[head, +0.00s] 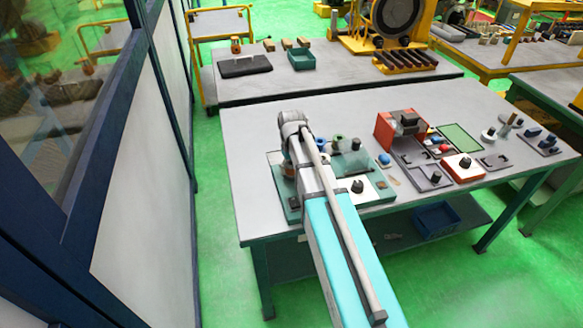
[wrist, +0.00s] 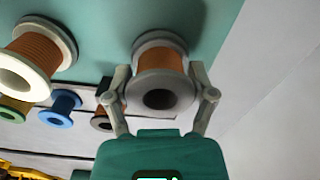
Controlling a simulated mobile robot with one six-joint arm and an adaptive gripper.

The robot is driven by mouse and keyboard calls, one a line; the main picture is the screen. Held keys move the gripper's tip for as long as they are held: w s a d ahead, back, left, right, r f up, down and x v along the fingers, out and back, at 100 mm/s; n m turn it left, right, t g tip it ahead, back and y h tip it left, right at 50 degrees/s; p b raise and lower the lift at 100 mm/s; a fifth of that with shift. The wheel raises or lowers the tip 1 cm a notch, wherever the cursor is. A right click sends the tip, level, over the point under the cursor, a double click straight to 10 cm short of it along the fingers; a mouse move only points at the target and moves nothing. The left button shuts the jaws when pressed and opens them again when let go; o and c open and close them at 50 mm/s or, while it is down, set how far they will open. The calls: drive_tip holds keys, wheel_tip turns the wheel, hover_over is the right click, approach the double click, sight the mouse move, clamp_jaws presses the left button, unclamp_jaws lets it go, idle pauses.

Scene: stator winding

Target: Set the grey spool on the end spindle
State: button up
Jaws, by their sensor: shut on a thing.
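In the wrist view, my gripper (wrist: 160,76) is shut on the grey spool (wrist: 148,83), one finger on each side of its near flange. The spool has copper-coloured wire and a dark centre hole facing the camera. Its far flange is close to a teal panel (wrist: 105,32); I cannot tell whether they touch. No bare end spindle shows in the wrist view, and I cannot tell whether one is inside the spool. A white-flanged copper spool (wrist: 45,48) is at the left by the same panel. In the head view, my arm hides the gripper and the grey spool.
A small blue spool (wrist: 60,106), a green one (wrist: 12,108) and a dark-flanged one (wrist: 103,122) are lower left in the wrist view. In the head view, the grey table (head: 245,130) also bears a red-orange machine (head: 386,131) and several small fixtures at the right.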

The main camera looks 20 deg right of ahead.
drive_tip(key=o, duration=1.1)
drive_tip(key=shift+c, duration=0.2)
drive_tip(key=shift+r, duration=0.1)
drive_tip(key=shift+r+p, duration=3.4)
drive_tip(key=shift+p, duration=0.15)
drive_tip(key=s+a+m, duration=0.2)
drive_tip(key=s+a, duration=0.1)
drive_tip(key=s, duration=1.3)
drive_tip(key=shift+s, duration=0.3)
drive_tip(key=shift+a, duration=0.1)
